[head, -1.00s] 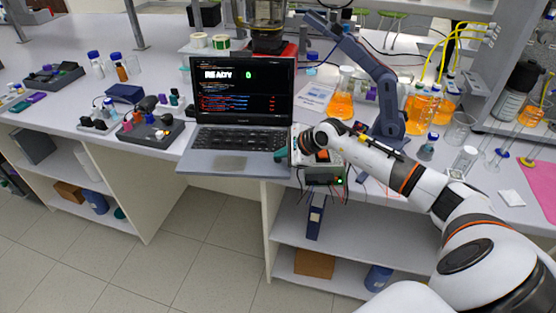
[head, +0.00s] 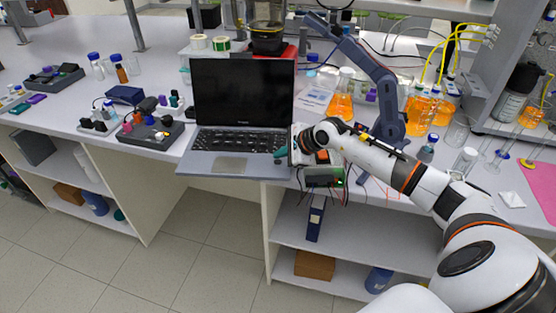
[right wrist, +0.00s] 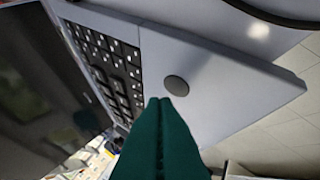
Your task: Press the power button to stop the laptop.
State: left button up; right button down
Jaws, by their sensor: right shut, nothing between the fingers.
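The open laptop (head: 242,104) stands on the front edge of the bench, and its screen is black. In the right wrist view its keyboard (right wrist: 105,65) and a round dark power button (right wrist: 176,85) on the pale deck show. My right gripper (head: 280,155) is at the right edge of the laptop's deck in the head view. Its green fingers (right wrist: 160,103) are shut and empty, with the tips just beside the button in the right wrist view. I cannot tell whether they touch the deck. My left gripper is not in view.
A grey-blue arm-like stand (head: 386,95) and flasks of orange liquid (head: 341,105) stand to the right of the laptop. A dark tray with small items (head: 152,132) lies to its left. A small device (head: 322,176) sits below my right wrist.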

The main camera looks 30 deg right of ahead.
jog(key=shift+r, duration=0.25)
notch_tip(320, 180, up, 6)
jog(key=shift+f+p, duration=0.1)
jog(key=shift+p, duration=1.15)
